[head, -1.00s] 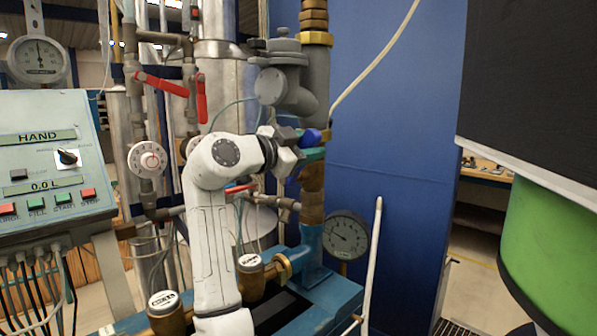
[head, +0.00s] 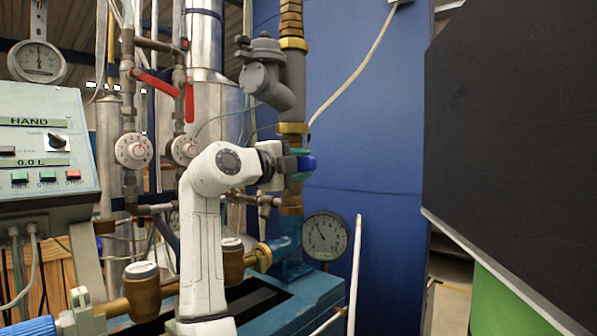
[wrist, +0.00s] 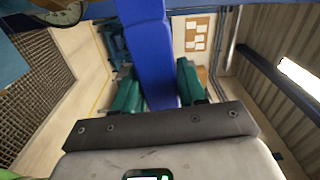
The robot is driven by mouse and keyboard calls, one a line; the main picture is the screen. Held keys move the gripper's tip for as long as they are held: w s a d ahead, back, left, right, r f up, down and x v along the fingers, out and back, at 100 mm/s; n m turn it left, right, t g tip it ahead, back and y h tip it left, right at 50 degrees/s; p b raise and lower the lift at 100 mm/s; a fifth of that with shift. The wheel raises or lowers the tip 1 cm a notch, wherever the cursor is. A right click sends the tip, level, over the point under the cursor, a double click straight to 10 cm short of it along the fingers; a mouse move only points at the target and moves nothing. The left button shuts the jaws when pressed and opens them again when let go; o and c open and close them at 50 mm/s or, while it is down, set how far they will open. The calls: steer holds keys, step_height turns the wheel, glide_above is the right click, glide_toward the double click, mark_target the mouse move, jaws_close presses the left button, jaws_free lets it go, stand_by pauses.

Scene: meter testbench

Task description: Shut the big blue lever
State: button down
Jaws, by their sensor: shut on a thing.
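In the wrist view the lever (wrist: 152,50) is a long blue bar running from the top edge down between the green fingers. My gripper (head: 295,164) is shut on it, with one green finger on each side in the wrist view (wrist: 158,86). The lever's pivot and the valve body are mostly hidden behind my gripper in the head view.
Red levers (head: 153,83) and white dials (head: 134,150) are on pipes left of my arm. A pressure gauge (head: 325,236) and white rod (head: 355,275) stand below right. A control box (head: 40,150) is at left, a black panel (head: 510,150) at right.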

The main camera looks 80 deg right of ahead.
steer(key=shift+f+m+b, duration=0.5)
steer(key=shift+f+m, duration=0.1)
steer(key=shift+f, duration=0.1)
steer(key=c, duration=0.7)
jaws_free()
steer(key=v, duration=1.1)
